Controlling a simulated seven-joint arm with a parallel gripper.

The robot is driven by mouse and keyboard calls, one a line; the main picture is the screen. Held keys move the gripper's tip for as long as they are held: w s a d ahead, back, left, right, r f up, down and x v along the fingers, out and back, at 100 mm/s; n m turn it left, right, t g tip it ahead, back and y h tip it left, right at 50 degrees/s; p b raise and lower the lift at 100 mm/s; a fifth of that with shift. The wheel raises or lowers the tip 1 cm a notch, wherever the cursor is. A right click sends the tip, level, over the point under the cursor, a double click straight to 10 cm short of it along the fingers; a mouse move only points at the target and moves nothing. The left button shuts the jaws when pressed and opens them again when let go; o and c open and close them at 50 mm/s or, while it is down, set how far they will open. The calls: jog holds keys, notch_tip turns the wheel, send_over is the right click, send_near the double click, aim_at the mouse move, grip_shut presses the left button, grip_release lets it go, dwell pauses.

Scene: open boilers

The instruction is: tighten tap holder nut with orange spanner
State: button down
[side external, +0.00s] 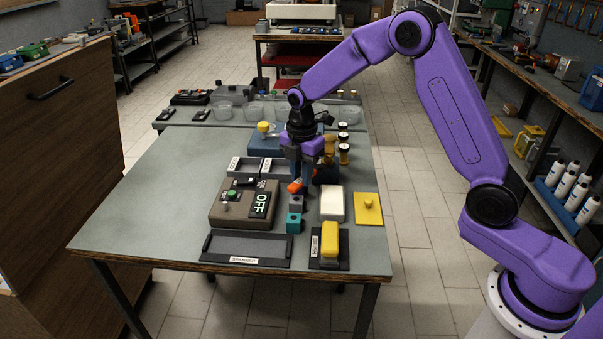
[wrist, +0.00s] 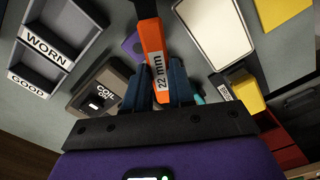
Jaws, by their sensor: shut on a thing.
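The orange spanner (wrist: 154,50) carries a "22 mm" label and sits between the two blue fingers of my gripper (wrist: 160,80) in the wrist view. My gripper is shut on its handle; its dark far end runs off the top of that view. In the side view my gripper (side external: 306,172) points down over the middle-right of the table, and a small orange part of the spanner (side external: 295,187) shows at its left. I cannot make out the tap holder nut; the spanner head's contact with anything is hidden.
A teal block (side external: 293,222), a white pad (side external: 332,206) and a yellow block (side external: 330,238) are in front. The table's left side (side external: 150,205) is clear.

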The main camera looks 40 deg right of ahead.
jog(key=shift+w+d, duration=0.25)
jog(key=shift+d, duration=0.6)
jog(key=shift+w+d, duration=0.2)
jog(key=shift+d, duration=0.6)
dwell(1.2)
jog(key=shift+w, duration=0.1)
dwell(0.3)
jog(key=shift+w+a+m, duration=0.1)
jog(key=shift+w+m, duration=0.35)
jog(key=shift+m, duration=0.25)
jog(key=shift+w+m, duration=0.55)
jog(key=shift+m, duration=0.15)
jog(key=shift+w+m, duration=0.55)
jog(key=shift+m, duration=0.15)
jog(key=shift+w, duration=0.1)
